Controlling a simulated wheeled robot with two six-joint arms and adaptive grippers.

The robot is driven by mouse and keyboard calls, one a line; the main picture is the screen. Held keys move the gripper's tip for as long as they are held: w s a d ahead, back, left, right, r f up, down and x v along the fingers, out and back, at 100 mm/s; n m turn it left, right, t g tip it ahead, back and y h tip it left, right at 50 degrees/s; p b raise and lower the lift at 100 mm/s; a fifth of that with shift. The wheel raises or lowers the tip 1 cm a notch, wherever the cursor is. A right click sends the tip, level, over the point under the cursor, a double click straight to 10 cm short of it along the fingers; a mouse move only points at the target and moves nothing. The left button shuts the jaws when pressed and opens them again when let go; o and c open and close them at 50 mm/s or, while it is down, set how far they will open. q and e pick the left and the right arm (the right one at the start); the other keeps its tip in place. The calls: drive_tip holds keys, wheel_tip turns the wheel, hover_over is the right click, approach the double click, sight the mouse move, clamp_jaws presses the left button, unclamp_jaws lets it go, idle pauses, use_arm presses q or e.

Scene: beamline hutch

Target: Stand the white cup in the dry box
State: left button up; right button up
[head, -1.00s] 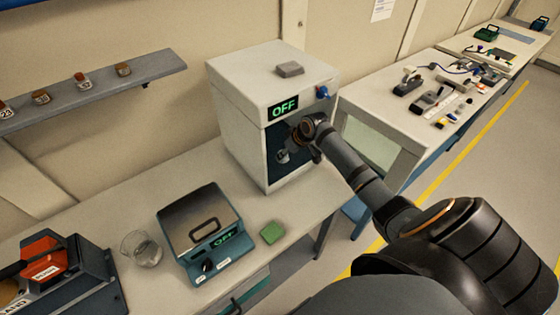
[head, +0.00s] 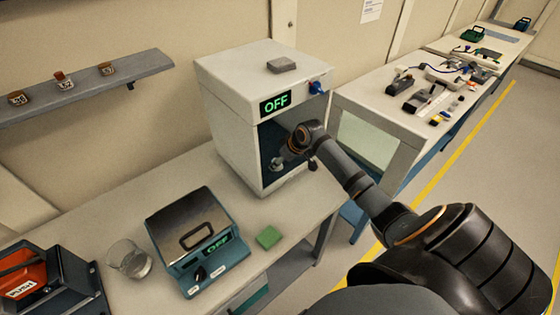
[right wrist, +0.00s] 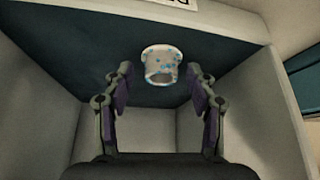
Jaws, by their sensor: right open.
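The white cup (right wrist: 161,66), with light-blue patches, shows in the right wrist view against the teal surface inside the white dry box (head: 225,125). My right gripper (right wrist: 160,78) is open, with one finger on each side of the cup and a gap on both sides. In the head view the right gripper (head: 285,157) is at the box's open front, its arm coming in from the right. A small pale shape by its fingertips may be the cup; it is too small to tell. My left gripper is not in view.
A grey block (head: 282,65) lies on top of the box, which shows OFF. A teal device (head: 196,240), a glass beaker (head: 128,260) and a green pad (head: 268,237) are on the bench. A shelf with small jars (head: 90,90) is at left.

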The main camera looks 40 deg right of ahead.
drive_tip(key=shift+r, duration=0.15)
drive_tip(key=v, duration=1.1)
drive_tip(key=shift+r, duration=0.35)
drive_tip(key=shift+s, duration=0.2)
